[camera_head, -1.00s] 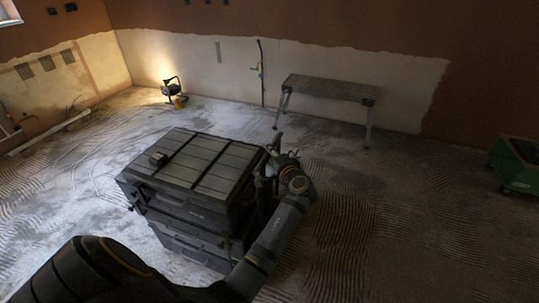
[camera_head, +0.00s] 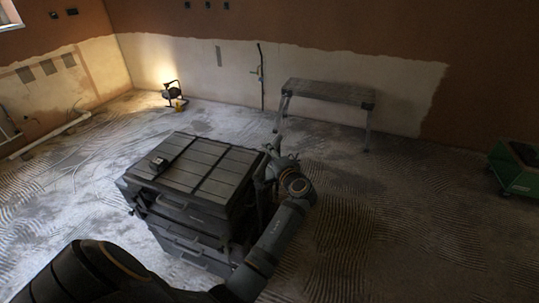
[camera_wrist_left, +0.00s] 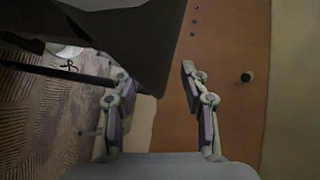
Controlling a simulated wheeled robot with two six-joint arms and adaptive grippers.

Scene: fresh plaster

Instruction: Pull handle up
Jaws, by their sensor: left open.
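A dark, stacked tool box (camera_head: 205,168) with a ribbed flat lid stands on the floor in the middle of the head view. My left gripper (camera_head: 271,152) is at its far right side, near the lid's edge. In the left wrist view the gripper (camera_wrist_left: 156,74) is open, with its fingers apart. A dark part of the box (camera_wrist_left: 120,45) reaches in from above, close to the left finger, and a thin dark bar (camera_wrist_left: 50,70) runs toward that finger. I cannot make out for sure which part is the handle. My right gripper is not in view.
A work bench (camera_head: 328,92) stands by the back wall. A lamp (camera_head: 172,92) stands lit at the back left. A green machine (camera_head: 516,168) is at the right edge. The dusty floor right of the box is clear.

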